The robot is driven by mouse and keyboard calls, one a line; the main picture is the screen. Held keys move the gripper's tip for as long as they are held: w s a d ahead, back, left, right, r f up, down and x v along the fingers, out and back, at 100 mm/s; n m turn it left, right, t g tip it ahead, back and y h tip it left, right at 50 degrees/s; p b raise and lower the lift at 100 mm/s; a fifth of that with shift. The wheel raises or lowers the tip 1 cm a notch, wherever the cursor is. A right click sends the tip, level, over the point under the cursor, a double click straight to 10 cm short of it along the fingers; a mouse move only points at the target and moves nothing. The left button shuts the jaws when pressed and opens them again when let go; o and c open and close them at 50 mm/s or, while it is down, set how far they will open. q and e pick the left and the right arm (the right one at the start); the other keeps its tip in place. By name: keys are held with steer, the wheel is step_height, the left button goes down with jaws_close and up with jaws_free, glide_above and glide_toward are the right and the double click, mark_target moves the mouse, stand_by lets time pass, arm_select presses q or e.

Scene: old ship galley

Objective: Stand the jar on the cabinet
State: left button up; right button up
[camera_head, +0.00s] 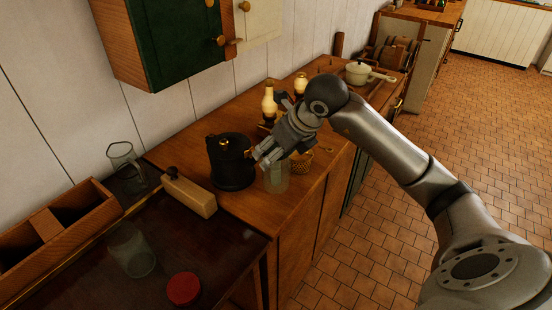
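A pale, see-through glass jar (277,180) is at the wooden cabinet (289,207), right of a black lidded pot. It looks upright; I cannot tell whether its base touches the top. My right gripper (265,157) is at the jar's upper part, and its fingers hide the rim. Whether the fingers are closed around the jar or just beside it is unclear. A second clear glass vessel (132,251) stands on the dark table near a red round lid (183,288). My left gripper is not in view.
The black pot (231,162) stands close left of the jar. The cabinet's front corner is clear.

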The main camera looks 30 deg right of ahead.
steer(key=shift+w+d+f, duration=0.1)
steer(key=shift+w+f, duration=0.1)
steer(key=f, duration=0.2)
steer(key=f+p, duration=0.1)
steer(key=shift+w+d+f, duration=0.15)
steer(key=shift+w+f, duration=0.05)
steer(key=shift+w, duration=0.1)
steer(key=shift+f, duration=0.2)
steer(key=shift+f, duration=0.2)
steer(key=o, duration=1.5)
steer(key=shift+r, duration=0.15)
